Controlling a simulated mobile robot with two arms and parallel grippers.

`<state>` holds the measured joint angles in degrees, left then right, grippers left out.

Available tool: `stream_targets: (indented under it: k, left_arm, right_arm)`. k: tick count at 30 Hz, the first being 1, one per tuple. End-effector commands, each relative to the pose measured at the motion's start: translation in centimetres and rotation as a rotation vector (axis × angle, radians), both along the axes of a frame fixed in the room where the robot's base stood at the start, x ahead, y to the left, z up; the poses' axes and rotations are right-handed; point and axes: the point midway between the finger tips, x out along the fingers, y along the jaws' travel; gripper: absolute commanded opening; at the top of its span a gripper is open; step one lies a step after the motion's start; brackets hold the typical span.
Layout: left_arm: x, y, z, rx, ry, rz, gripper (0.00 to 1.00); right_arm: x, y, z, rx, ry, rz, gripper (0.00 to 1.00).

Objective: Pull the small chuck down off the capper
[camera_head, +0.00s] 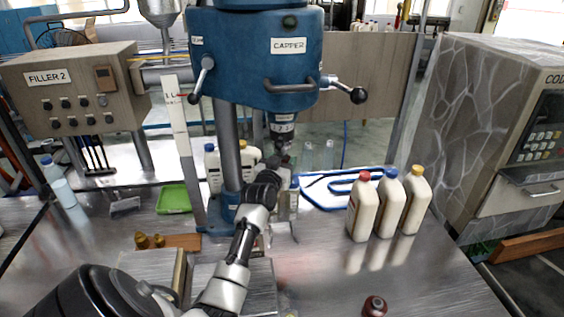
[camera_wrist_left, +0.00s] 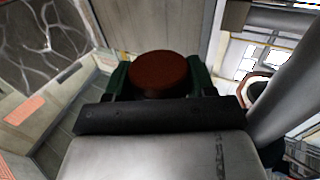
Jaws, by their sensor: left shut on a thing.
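The blue capper (camera_head: 255,60) stands at the back centre. My left arm reaches up to just under the spindle, and my left gripper (camera_head: 281,158) is there. In the left wrist view the gripper's dark green fingers (camera_wrist_left: 158,78) are shut on a round red-brown piece (camera_wrist_left: 159,72), which I take to be the small chuck. Whether it still touches the spindle is hidden from me. My right gripper is not in view.
Three white bottles (camera_head: 389,205) with red, blue and yellow caps stand right of the capper. More bottles stand behind the capper column (camera_head: 229,150). A round dark red part (camera_head: 375,306) lies at the front of the metal table. A green tray (camera_head: 173,199) lies left.

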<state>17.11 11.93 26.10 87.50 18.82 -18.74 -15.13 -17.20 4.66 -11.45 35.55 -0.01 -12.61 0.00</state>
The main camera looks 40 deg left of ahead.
Motion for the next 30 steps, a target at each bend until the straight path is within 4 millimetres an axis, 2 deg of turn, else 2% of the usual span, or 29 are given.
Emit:
stream_targets:
  k: [17, 30]
  left_arm:
    - [0.0, 0.0, -0.6, -0.001, 0.002, 0.000, 0.17]
    - [0.0, 0.0, -2.5, 0.001, -0.001, 0.001, 0.17]
  right_arm:
    - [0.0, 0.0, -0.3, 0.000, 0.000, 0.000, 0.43]
    - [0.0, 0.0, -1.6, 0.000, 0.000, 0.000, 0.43]
